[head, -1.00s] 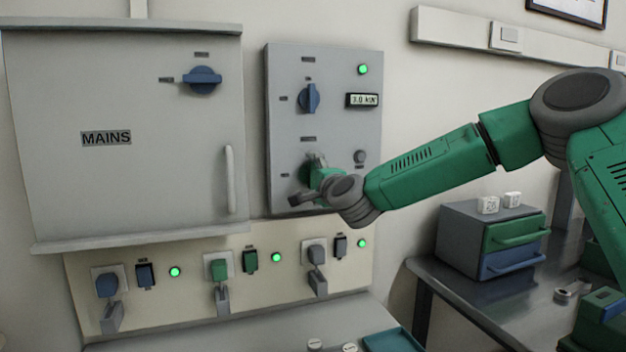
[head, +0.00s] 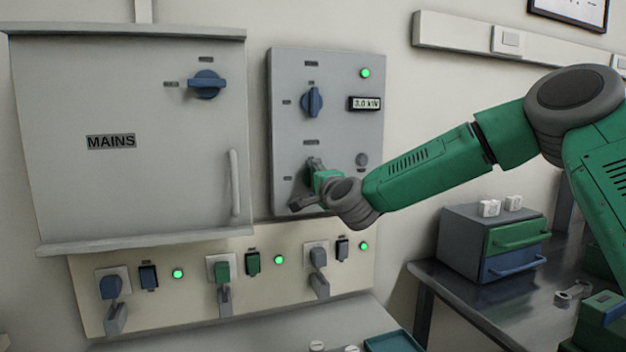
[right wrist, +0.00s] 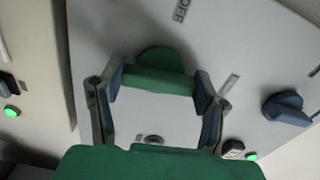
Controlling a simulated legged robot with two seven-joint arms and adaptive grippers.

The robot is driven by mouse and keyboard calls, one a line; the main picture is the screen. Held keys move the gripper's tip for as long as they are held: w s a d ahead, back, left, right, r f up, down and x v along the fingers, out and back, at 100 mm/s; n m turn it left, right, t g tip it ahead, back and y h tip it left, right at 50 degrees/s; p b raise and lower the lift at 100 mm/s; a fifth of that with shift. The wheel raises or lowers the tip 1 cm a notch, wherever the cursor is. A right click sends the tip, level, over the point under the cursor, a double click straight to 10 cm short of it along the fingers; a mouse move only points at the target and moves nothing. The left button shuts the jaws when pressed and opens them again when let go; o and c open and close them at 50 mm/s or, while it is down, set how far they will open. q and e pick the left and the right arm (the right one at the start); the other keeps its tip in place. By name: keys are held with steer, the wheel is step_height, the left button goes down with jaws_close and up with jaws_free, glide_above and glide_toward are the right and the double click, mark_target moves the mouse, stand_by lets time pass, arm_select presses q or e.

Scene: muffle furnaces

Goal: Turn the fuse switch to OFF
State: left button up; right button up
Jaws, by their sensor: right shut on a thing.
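The fuse switch, a green rotary knob (right wrist: 158,80), sits on a grey wall panel (head: 347,78) in the right wrist view. An OFF label (right wrist: 180,10) is printed on the panel away from its round base. My right gripper (right wrist: 158,84) is shut on the knob, with a finger at each end of its bar. In the head view my right gripper (head: 312,184) is at the lower left of the panel and largely hides the knob. I cannot read the label nearest the bar. My left gripper is not in view.
A blue knob (head: 312,101), a 3.0 kW display (head: 365,103) and a lit green lamp (head: 365,73) share the panel. The MAINS cabinet (head: 130,185) stands to the left. Below are sockets with plugs (head: 318,258). A drawer box (head: 460,235) stands on the right bench.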

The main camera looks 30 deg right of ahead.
steer(key=n+p, duration=0.2)
steer(key=n, duration=0.2)
steer(key=shift+d, duration=0.1)
steer(key=n+p, duration=0.2)
steer(key=n, duration=0.2)
steer(key=shift+n, duration=0.4)
steer(key=n+p, duration=0.1)
steer(key=n, duration=0.3)
steer(key=shift+p, duration=0.4)
steer(key=shift+n+p, duration=0.4)
steer(key=shift+n, duration=1.6)
steer(key=o, duration=1.2)
steer(key=shift+c, duration=0.2)
